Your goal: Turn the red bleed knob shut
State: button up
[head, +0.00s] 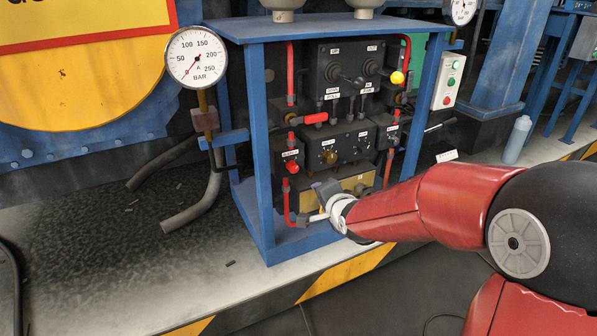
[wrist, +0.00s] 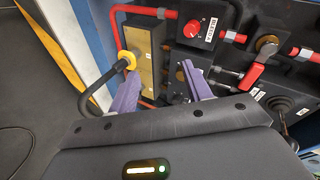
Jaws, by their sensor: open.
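The red bleed knob (head: 291,167) sits on the front of a small black box at the lower left of the blue-framed panel. In the wrist view the knob (wrist: 193,28) shows near the top centre, beside a white label. My gripper (head: 325,191) is low in front of the panel, below and right of the knob in the head view. In the wrist view its two purple fingers (wrist: 163,88) are spread apart with nothing between them. The knob lies beyond the fingertips and is not touched.
A red-handled lever (wrist: 252,76) and a brass knob (wrist: 267,45) are close to the bleed box. Red pipes run around it. A yellow fitting (wrist: 127,59) with a black curved handle stands by the left finger. Blue frame posts (head: 256,150) edge the panel.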

aim_at(294, 170)
jog(key=w+a+m+t+y, duration=0.1)
jog(key=w+a+m, duration=0.1)
jog(key=w+m, duration=0.1)
jog(key=w+a+f+m+t+y+b, duration=0.1)
jog(key=w+a+m+t, duration=0.1)
jog(key=w, duration=0.4)
jog(key=w+a+f+m+t+y, duration=0.1)
jog(key=w+a+m, duration=0.2)
jog(key=w+m, duration=0.1)
jog(key=shift+w+a+f, duration=0.1)
jog(key=shift+w+a, duration=0.25)
jog(key=shift+w, duration=0.3)
jog(key=shift+c, duration=0.4)
jog(key=c, duration=0.9)
jog(key=shift+b, duration=0.3)
